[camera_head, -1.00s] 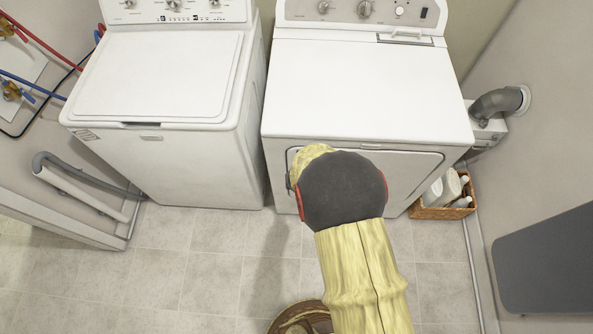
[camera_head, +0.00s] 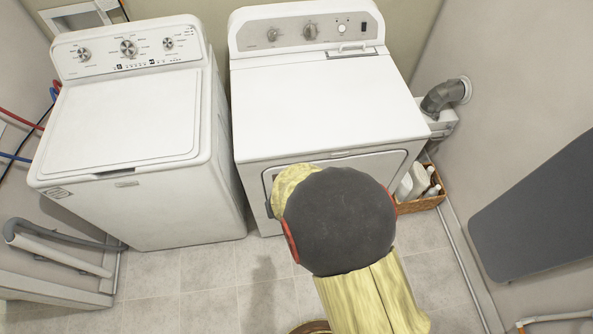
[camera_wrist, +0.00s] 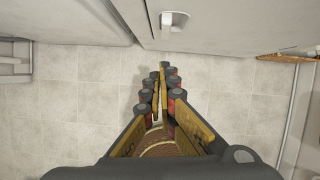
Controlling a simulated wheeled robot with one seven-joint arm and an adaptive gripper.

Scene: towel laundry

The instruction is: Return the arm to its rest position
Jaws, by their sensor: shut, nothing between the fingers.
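My arm, yellow with a dark round joint, reaches up from the bottom of the head view in front of the dryer (camera_head: 325,100). My gripper (camera_wrist: 165,70) shows in the wrist view with its two rows of dark and red finger links drawn together at the tips. It is shut and empty, pointing over the tiled floor. In the head view the gripper is hidden behind the arm.
A washer (camera_head: 120,125) stands left of the dryer, both lids closed. A wicker basket with bottles (camera_head: 421,202) sits right of the dryer. A grey panel (camera_head: 540,210) is on the right wall. A round brown thing (camera_head: 308,327) lies low at the bottom edge.

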